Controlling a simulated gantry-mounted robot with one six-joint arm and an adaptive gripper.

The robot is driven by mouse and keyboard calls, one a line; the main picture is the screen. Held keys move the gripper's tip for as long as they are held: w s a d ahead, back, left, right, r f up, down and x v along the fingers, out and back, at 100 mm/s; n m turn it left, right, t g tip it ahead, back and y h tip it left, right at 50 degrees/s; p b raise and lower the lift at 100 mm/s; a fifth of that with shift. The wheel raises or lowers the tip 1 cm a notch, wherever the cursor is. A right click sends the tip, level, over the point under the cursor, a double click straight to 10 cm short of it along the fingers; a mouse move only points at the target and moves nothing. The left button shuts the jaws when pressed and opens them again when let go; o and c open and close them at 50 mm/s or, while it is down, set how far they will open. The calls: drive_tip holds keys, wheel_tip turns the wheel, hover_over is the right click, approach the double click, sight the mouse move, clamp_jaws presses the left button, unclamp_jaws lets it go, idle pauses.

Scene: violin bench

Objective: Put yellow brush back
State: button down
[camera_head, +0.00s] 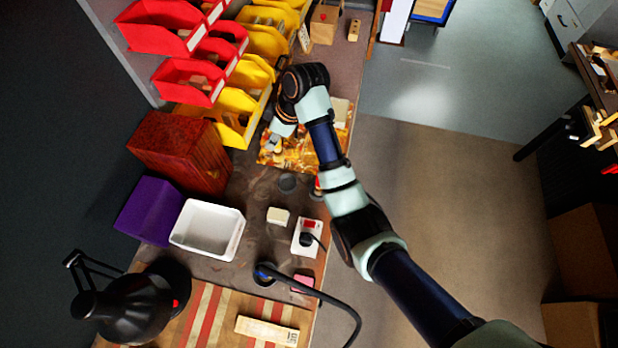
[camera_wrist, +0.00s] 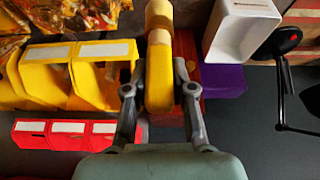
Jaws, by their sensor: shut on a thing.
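My gripper (camera_wrist: 159,90) is shut on the yellow brush (camera_wrist: 160,70), with one finger on each side of it. In the camera_head view my gripper (camera_head: 275,142) is over the bench, beside the yellow bins and near the orange patterned cloth. The brush is too small and covered to make out clearly there. Yellow bins (camera_wrist: 100,50) and red bins (camera_wrist: 62,142) lie to the left in the wrist view.
A dark red wooden box (camera_head: 180,150), a purple box (camera_head: 148,210) and a white tray (camera_head: 238,232) stand along the bench's left side. A black lamp (camera_head: 140,305) stands lower left. The patterned cloth (camera_head: 300,155) has small items on it. Floor lies right of the bench.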

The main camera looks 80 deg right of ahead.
drive_tip(key=shift+s+d+r, duration=0.25)
drive_tip(key=shift+s+d, duration=0.2)
drive_tip(key=shift+d, duration=0.1)
wheel_tip(320, 180, down, 20)
drive_tip(key=b, duration=0.4)
drive_tip(key=shift+a+f, duration=0.15)
drive_tip(key=shift+w, duration=0.1)
drive_tip(key=c, duration=1)
unclamp_jaws()
